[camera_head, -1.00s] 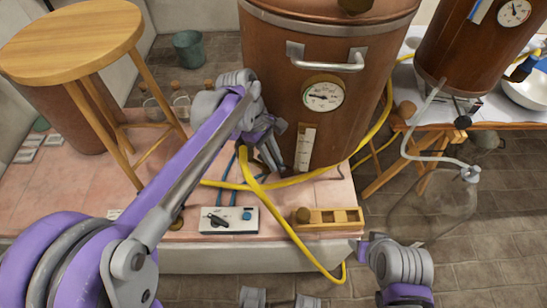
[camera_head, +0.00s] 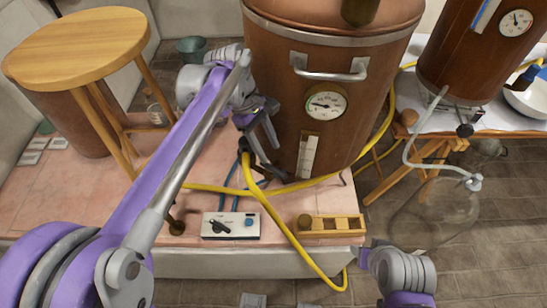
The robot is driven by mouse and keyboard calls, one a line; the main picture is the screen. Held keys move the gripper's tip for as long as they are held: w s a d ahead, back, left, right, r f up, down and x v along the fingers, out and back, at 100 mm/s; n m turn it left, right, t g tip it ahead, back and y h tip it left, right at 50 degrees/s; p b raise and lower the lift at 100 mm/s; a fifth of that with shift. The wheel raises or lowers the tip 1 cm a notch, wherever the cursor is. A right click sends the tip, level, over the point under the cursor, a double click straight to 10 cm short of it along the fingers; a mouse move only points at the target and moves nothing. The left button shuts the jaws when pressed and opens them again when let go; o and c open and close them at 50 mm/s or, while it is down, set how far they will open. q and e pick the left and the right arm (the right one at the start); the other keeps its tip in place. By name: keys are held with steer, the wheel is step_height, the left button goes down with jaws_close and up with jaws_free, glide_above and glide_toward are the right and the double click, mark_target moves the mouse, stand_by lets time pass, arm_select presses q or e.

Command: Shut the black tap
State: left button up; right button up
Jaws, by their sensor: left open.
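My left gripper (camera_head: 263,146) is in front of the lower left side of the large copper vessel (camera_head: 330,150), pointing down with its two fingers apart and nothing seen between them. A small dark fitting (camera_head: 243,146), which may be the black tap, shows at the upper end of the yellow hose (camera_head: 262,200), close beside the left finger. I cannot tell whether they touch, and the arm and fingers partly hide this spot. A black knob (camera_head: 465,130) also shows below the right copper vessel (camera_head: 460,60). My right arm shows at the lower right, but its fingers do not show.
A control box (camera_head: 231,226) with a black lever and a wooden rack (camera_head: 332,225) stand on the pink tiled ledge's front. A wooden stool (camera_head: 80,45) is at left. Blue hoses run below my left gripper. A glass flask (camera_head: 440,210) stands at right.

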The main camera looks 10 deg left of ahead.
arm_select(q)
steer(key=v, duration=0.3)
steer(key=shift+a+r, duration=0.15)
steer(key=shift+r, duration=0.2)
arm_select(e)
steer(key=shift+r, duration=0.15)
